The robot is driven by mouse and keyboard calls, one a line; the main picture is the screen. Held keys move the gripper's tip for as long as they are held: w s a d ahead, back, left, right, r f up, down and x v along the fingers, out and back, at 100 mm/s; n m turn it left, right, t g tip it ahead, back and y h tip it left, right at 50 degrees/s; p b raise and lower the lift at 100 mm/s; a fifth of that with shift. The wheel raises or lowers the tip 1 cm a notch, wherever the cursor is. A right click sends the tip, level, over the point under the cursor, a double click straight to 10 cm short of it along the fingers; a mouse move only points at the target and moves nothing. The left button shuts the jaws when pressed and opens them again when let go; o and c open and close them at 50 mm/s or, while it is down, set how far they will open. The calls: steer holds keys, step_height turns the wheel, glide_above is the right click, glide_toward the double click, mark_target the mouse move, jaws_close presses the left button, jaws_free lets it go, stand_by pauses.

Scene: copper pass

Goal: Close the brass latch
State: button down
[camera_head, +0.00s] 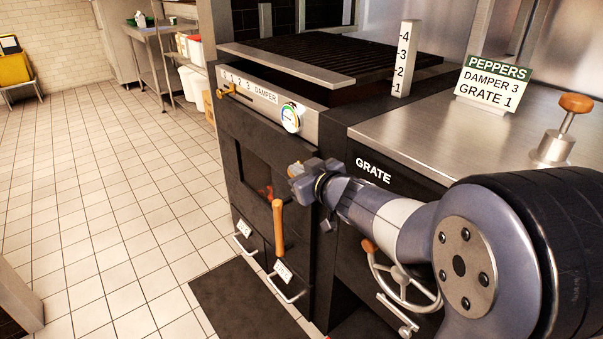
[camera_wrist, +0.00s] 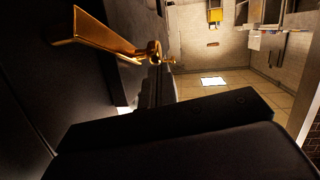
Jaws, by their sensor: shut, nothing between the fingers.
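A bright brass piece (camera_wrist: 105,38), which looks like the latch, stands out from a dark upright face at the upper left of the wrist view. Its long flat arm runs toward a ringed end near the middle. I cannot tell for certain whether it is open or closed. In the head view the latch is not clearly seen; my arm may hide it. My gripper (camera_head: 300,178) is shut and empty in front of the black oven door (camera_head: 243,205), close to its upper right side. Dark parts of my gripper fill the lower wrist view, below and apart from the brass piece.
An upright wooden handle (camera_head: 278,228) stands on the door's front. A brass damper slider (camera_head: 228,90) and a round gauge (camera_head: 291,117) sit above. A spoked handwheel (camera_head: 405,284) is at the lower right. Tiled floor (camera_head: 100,190) is free at left.

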steer(key=shift+r+p, duration=0.15)
steer(key=shift+p, duration=0.3)
steer(key=w+f+g+p, duration=0.1)
steer(key=p, duration=0.4)
steer(key=a+f+g+h+p, duration=0.1)
steer(key=p, duration=0.5)
steer(key=shift+w+f+g+h, duration=0.15)
steer(key=shift+w+g+h, duration=0.15)
steer(key=shift+w, duration=0.05)
steer(key=s+d+r+p, duration=0.3)
steer(key=s+r+p, duration=0.4)
steer(key=s+r, duration=0.1)
steer(key=shift+s+r+p, duration=0.15)
steer(key=shift+r+p, duration=0.15)
steer(key=shift+r, duration=0.55)
